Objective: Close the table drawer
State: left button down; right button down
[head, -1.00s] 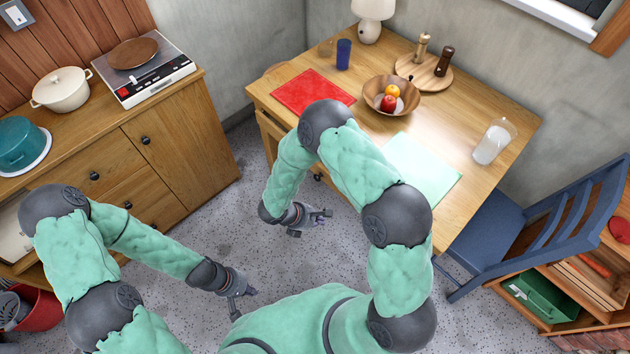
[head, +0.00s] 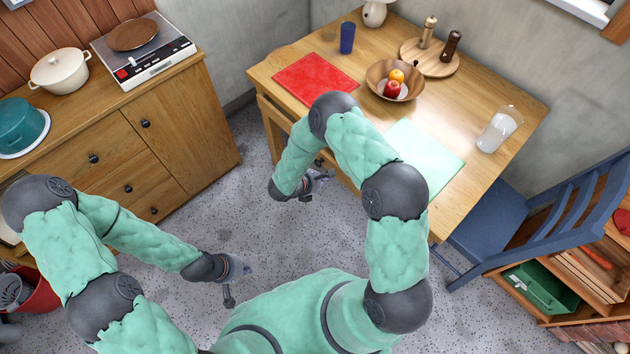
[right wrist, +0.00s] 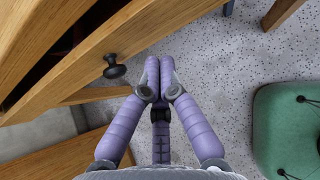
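The wooden table (head: 468,203) stands at the upper right in the head view. Its drawer front (right wrist: 75,77) with a round black knob (right wrist: 115,68) crosses the upper left of the right wrist view. A dark gap behind the front shows the drawer partly open. In the head view my right gripper (head: 318,182) is beside the table's front, low over the floor. My left gripper (head: 238,283) is over the floor, away from the table; its fingers are unclear.
The tabletop holds a red mat (head: 315,82), a fruit bowl (head: 376,88), a blue cup (head: 347,38), a pale green mat (head: 425,150) and a glass jar (head: 499,129). A blue chair (head: 490,218) stands at the right. A wooden cabinet (head: 190,130) is at the left. Speckled floor lies clear between.

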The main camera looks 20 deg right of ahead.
aim_at(337, 170)
jog(key=shift+w+d+r, duration=0.1)
jog(key=shift+w+d, duration=0.25)
jog(key=shift+d, duration=0.55)
jog(key=shift+w+d+r, duration=0.1)
jog(key=shift+w+d, duration=0.2)
jog(key=shift+d, duration=0.55)
jog(key=shift+d+f, duration=0.1)
